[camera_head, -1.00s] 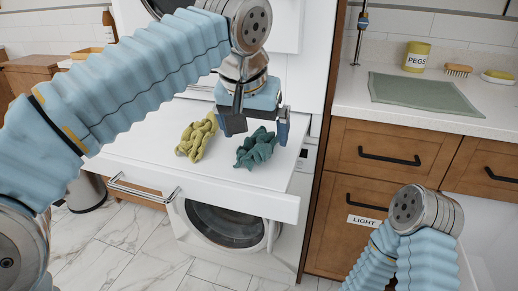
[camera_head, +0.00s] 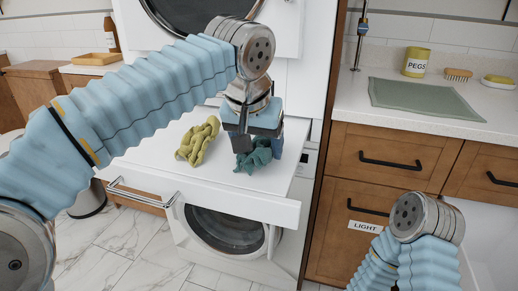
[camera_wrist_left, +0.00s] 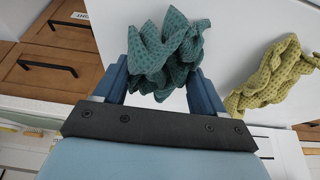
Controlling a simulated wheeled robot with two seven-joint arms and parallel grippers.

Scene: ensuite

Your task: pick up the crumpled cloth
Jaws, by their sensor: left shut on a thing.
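A crumpled teal cloth (camera_head: 258,160) is on the white pull-out shelf (camera_head: 150,160) above the front-loading washer. My left gripper (camera_head: 259,147) comes down over it and is shut on it. In the left wrist view the teal cloth (camera_wrist_left: 167,55) bunches up between the two blue fingers. A second crumpled cloth, olive yellow (camera_head: 197,141), lies on the shelf to its left, apart from the gripper; it also shows in the left wrist view (camera_wrist_left: 275,75). My right arm shows at the lower right of the head view, but its gripper is out of view.
The washer door (camera_head: 225,228) is below the shelf, and a bar handle (camera_head: 140,192) runs along the shelf's front. At right, a counter holds a grey-green mat (camera_head: 420,95), a yellow PEGS tin (camera_head: 416,59) and a brush (camera_head: 458,74). A drawer below is labelled LIGHT (camera_head: 366,226).

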